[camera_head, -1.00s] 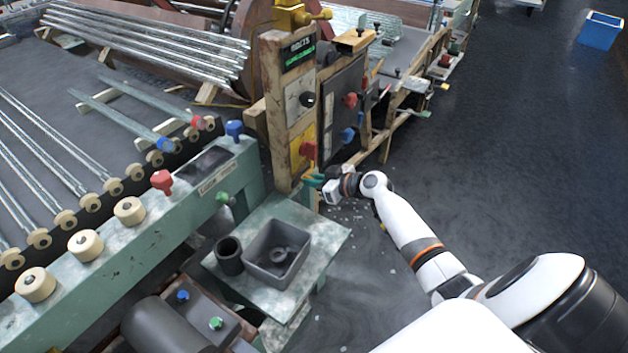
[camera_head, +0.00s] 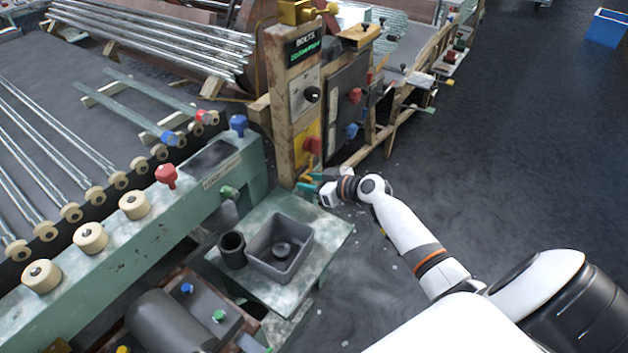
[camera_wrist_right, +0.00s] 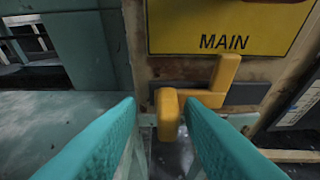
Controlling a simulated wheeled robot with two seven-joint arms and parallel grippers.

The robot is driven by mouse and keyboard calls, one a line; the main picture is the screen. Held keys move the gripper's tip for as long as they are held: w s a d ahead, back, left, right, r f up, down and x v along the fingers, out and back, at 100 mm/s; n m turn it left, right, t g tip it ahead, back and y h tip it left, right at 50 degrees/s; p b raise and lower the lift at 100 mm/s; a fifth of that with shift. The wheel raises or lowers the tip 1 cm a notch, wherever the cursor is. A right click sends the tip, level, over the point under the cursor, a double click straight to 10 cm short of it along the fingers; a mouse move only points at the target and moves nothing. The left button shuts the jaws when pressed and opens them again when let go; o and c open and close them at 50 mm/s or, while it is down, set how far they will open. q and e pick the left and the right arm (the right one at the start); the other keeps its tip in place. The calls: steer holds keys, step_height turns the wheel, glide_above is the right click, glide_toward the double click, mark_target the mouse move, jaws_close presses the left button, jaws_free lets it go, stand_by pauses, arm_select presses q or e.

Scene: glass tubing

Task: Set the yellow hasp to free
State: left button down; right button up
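The yellow hasp (camera_wrist_right: 226,75) shows in the right wrist view, low on a worn wooden post under a yellow plate (camera_wrist_right: 225,22) marked MAIN. Its bar runs sideways over a dark plate, with one arm pointing up at the right and a rounded end toward me at the left. My right gripper (camera_wrist_right: 162,108) is open, its two teal fingers apart with the rounded end showing between their tips. I cannot tell whether they touch it. In the head view, my right gripper (camera_head: 308,186) is at the foot of the post; the hasp is small and partly hidden there. My left gripper is out of view.
The post (camera_head: 284,120) carries a red handle (camera_head: 312,146) and a black knob (camera_head: 312,94) above my gripper. A grey bin (camera_head: 300,262) and dark cup (camera_head: 232,250) stand on a green stand to the left. Open floor (camera_head: 500,170) lies right.

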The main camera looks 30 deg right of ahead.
steer(key=v, duration=1.2)
steer(key=shift+s, duration=0.1)
